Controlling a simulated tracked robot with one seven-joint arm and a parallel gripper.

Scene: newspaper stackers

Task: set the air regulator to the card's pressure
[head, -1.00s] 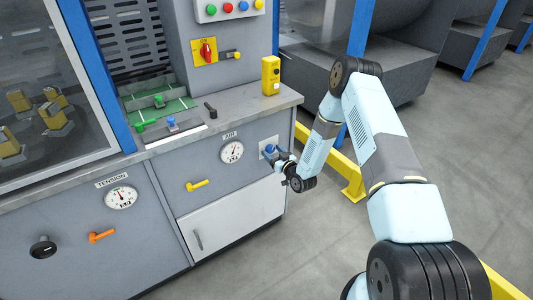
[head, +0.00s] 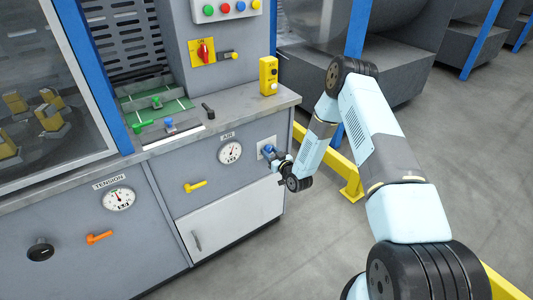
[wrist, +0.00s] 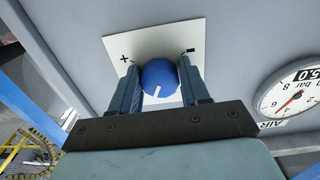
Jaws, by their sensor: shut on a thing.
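The air regulator's blue knob (head: 267,149) sits on a pale square plate at the right end of the grey cabinet front. In the wrist view the knob (wrist: 159,77) carries a white pointer mark, with a plus on the left of the plate (wrist: 140,49) and a minus on the right. My gripper (wrist: 160,70) is shut on the knob, one finger on each side. The AIR gauge (head: 230,152) is left of the knob; in the wrist view the gauge (wrist: 296,92) is partly cut off and shows a red needle and a "5.0" box. I cannot make out a card.
A yellow handle (head: 195,186) and the TENSION gauge (head: 118,198) are on the cabinet front. A yellow box (head: 268,76) stands on the worktop above the knob. A yellow rail (head: 350,180) runs on the floor behind my arm.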

